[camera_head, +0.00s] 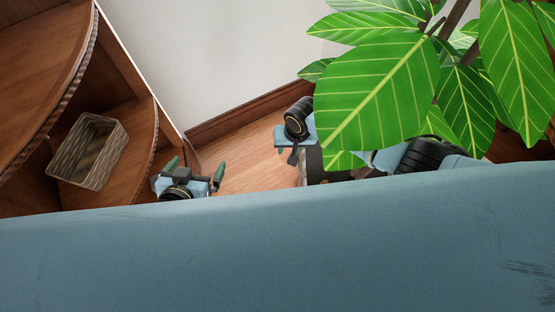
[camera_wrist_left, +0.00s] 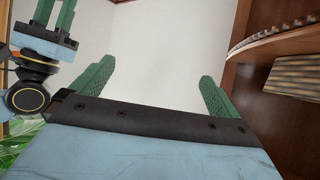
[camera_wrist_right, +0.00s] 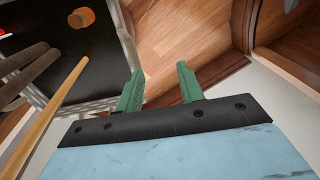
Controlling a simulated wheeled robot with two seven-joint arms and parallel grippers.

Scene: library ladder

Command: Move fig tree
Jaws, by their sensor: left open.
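The fig tree (camera_head: 385,85) shows large green leaves at the upper right of the head view, and some leaves (camera_wrist_left: 18,157) show at the lower left of the left wrist view. In the right wrist view, a pale ribbed pot (camera_wrist_right: 128,58) with dark filling and brown stems stands at left. My left gripper (camera_head: 190,178) is open and empty, left of the tree; its fingers (camera_wrist_left: 155,92) are wide apart. My right gripper (camera_wrist_right: 160,90) is open, its left finger beside or over the pot rim; I cannot tell whether they touch. It also shows in the left wrist view (camera_wrist_left: 55,15).
Curved wooden shelves (camera_head: 120,150) stand at left, holding a woven basket (camera_head: 90,152). A pale wall (camera_head: 220,60) with a brown baseboard (camera_head: 245,108) runs behind. Some wooden floor (camera_head: 245,170) is clear between shelf and tree. An orange object (camera_wrist_right: 82,17) lies at the pot.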

